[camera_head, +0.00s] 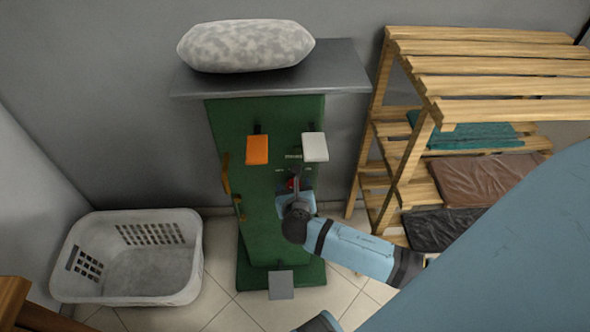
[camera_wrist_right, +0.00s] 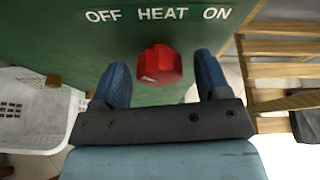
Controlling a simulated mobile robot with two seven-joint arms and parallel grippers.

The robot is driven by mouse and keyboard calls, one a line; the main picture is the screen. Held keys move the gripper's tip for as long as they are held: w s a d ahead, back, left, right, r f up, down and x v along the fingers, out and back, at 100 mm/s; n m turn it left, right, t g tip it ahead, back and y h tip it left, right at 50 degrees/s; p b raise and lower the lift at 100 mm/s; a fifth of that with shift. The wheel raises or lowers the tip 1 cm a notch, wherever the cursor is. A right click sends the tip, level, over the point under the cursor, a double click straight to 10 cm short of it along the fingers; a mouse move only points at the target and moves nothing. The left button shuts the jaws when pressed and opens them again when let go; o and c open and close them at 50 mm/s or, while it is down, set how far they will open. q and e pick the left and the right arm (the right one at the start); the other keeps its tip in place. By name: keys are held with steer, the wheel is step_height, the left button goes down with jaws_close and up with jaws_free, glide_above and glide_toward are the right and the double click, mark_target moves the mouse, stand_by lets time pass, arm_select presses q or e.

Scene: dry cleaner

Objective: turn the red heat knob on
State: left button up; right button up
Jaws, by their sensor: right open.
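The red heat knob (camera_wrist_right: 160,64) sits on the green panel below the white words OFF HEAT ON. A white mark shows on its lower left face. My right gripper (camera_wrist_right: 160,78) is open, with one blue finger on each side of the knob and gaps between. In the head view it (camera_head: 296,188) is in front of the green machine (camera_head: 262,225). I cannot tell if the fingers touch the panel. My left gripper is not in view.
An orange pad (camera_head: 257,149) and a white pad (camera_head: 315,147) stick out above the knob. A grey board (camera_head: 345,75) with a pillow-like cushion (camera_head: 245,46) tops the machine. A white basket (camera_head: 130,258) stands left, a wooden rack (camera_head: 405,165) right.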

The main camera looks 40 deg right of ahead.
steer(key=c, duration=0.9)
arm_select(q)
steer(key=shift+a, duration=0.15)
